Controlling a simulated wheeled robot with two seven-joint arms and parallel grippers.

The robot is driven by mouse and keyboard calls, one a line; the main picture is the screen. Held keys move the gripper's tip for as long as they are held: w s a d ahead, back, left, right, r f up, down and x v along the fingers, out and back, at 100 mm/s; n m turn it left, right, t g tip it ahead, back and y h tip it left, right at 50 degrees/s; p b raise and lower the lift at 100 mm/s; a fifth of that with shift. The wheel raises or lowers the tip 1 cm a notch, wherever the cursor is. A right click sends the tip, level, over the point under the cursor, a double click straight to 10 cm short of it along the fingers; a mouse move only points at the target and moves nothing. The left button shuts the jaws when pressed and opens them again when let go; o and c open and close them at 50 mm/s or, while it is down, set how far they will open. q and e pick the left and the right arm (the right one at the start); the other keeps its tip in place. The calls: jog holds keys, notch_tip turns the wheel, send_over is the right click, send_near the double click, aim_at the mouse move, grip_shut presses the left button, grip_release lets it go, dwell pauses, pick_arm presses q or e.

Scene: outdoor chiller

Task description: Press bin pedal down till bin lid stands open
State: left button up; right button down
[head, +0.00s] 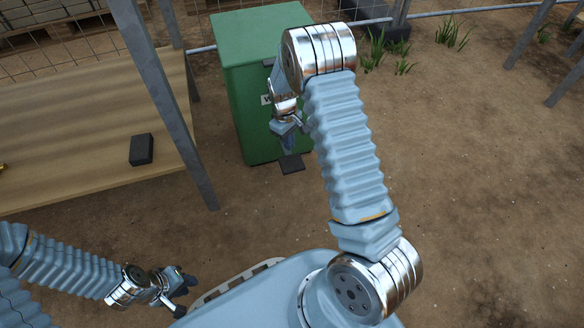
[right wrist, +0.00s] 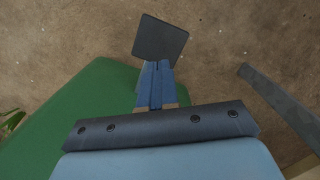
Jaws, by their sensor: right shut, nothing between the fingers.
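The green bin (head: 240,100) stands upright at the top centre of the head view, its lid (head: 250,28) lying flat and closed. Its black pedal (head: 291,165) juts out low at the front; it also shows in the right wrist view (right wrist: 161,38). My right gripper (head: 288,150) points down in front of the bin, shut and empty. In the right wrist view its blue fingertips (right wrist: 155,64) line up with the pedal's near edge; I cannot tell whether they touch it. My left gripper (head: 181,286) is low at the left, away from the bin; its jaw opening is unclear.
A wooden table (head: 80,120) with a black block (head: 141,149) stands left of the bin. A grey metal post (head: 165,100) rises between table and bin. A wire fence runs behind. Bare dirt (head: 460,170) lies open to the right. My right arm hides part of the bin's front.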

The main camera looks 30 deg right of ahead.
aim_at(291, 163)
dwell(0.3)
jog(key=shift+s+f+b, duration=0.2)
jog(key=shift+f+b, duration=1.05)
jog(key=shift+f, duration=0.5)
jog(key=shift+s+f+b, duration=0.15)
jog(key=shift+f+b, duration=1.05)
jog(key=shift+f, duration=0.55)
